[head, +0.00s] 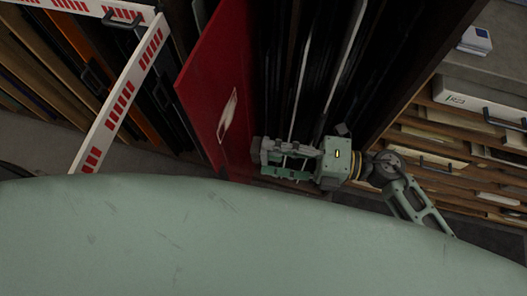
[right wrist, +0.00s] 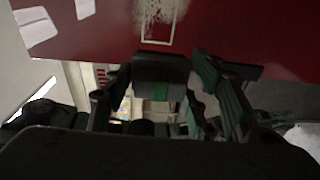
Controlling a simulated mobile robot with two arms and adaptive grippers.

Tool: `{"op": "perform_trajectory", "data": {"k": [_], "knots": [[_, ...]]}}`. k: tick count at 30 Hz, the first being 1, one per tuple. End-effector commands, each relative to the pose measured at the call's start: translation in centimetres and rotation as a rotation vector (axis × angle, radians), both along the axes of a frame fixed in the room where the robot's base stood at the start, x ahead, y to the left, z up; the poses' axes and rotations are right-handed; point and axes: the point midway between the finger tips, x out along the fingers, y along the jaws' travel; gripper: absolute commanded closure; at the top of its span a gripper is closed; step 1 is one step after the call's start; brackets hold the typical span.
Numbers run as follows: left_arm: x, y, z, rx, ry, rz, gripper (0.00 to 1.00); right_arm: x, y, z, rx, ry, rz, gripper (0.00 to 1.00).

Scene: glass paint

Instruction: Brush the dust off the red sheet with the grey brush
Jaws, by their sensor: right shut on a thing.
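The red sheet (head: 210,75) stands upright in the rack, left of my right gripper in the head view. It also fills the top of the right wrist view (right wrist: 260,30). Pale dust (right wrist: 160,10) lies on it above a thin pale outline; in the head view a whitish patch (head: 228,113) shows on its face. My right gripper (head: 283,155) is beside the sheet's lower right edge, shut on the grey brush (right wrist: 160,68). The brush looks dark between the fingers, close to the sheet; I cannot tell whether it touches. My left gripper is out of view.
Dark upright sheets (head: 285,60) fill the rack right of the red one. A white barrier with red marks (head: 120,105) crosses the left side. Wooden shelves (head: 430,140) with flat pieces stand at the right, with a grey case (head: 480,98).

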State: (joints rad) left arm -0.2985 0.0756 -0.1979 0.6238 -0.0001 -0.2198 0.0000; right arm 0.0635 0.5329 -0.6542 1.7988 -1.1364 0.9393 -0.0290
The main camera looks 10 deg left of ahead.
Motion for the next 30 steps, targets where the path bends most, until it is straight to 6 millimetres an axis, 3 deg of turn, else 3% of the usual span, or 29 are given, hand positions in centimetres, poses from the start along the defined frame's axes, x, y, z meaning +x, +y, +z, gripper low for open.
{"op": "perform_trajectory", "data": {"k": [1,6,21,30], "knots": [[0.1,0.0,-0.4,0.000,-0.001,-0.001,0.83,0.1,0.0,-0.9,0.021,0.006,-0.032,0.70],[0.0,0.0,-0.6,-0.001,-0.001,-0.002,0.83,0.5,-0.1,-1.8,0.053,0.000,-0.082,0.70],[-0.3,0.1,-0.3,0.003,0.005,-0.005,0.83,0.6,4.5,-1.7,0.054,-0.003,-0.081,0.70],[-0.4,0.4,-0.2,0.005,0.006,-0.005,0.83,0.6,5.8,-1.8,0.052,-0.003,-0.081,0.70]]}}
